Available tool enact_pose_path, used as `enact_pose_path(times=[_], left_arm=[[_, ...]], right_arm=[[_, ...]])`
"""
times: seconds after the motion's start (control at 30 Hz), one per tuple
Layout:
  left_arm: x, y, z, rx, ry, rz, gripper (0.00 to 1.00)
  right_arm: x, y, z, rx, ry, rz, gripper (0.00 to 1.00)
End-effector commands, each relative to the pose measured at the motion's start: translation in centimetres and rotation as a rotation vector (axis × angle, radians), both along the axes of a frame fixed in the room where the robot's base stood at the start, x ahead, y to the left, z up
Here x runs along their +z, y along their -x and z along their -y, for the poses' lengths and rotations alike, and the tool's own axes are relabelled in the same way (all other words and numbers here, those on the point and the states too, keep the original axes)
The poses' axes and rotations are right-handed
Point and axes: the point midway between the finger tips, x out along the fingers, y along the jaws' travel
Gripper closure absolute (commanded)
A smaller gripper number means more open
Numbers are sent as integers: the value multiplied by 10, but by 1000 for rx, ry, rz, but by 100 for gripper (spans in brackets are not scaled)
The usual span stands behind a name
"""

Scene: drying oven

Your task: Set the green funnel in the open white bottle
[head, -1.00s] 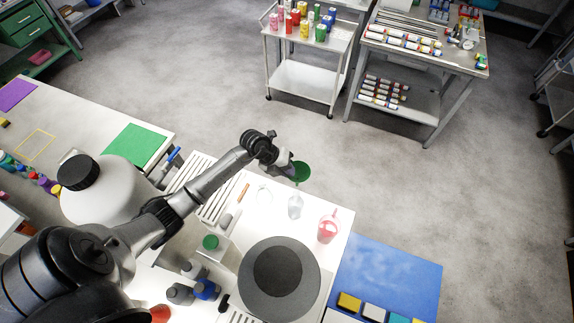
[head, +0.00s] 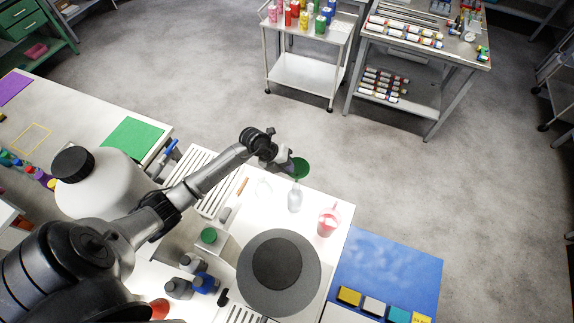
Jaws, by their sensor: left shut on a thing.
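The green funnel (head: 301,168) is held at the far end of my left arm, with its wide mouth showing. My left gripper (head: 284,162) is shut on it, above the back edge of the white bench. A pale, partly see-through vessel (head: 294,199) stands just in front of and below the funnel. A faint pale round shape (head: 263,189) lies to its left. I cannot tell for sure which of these is the open white bottle. The funnel's spout is not clear, and I see no contact with a vessel. My right gripper is not in view.
A large white bottle with a black cap (head: 95,185) stands left of my arm. A red-filled beaker (head: 328,222), a round grey plate (head: 278,272) and a green-topped container (head: 209,236) occupy the bench (head: 330,252). Open floor lies beyond its back edge.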

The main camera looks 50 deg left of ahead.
Motion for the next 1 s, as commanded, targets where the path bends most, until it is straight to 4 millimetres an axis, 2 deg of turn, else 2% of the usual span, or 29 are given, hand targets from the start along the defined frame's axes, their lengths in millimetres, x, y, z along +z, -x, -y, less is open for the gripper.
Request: enact_pose_path(times=[1.0], left_arm=[[-60, 0, 0, -2, -2, 0, 100]], right_arm=[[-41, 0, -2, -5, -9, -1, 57]])
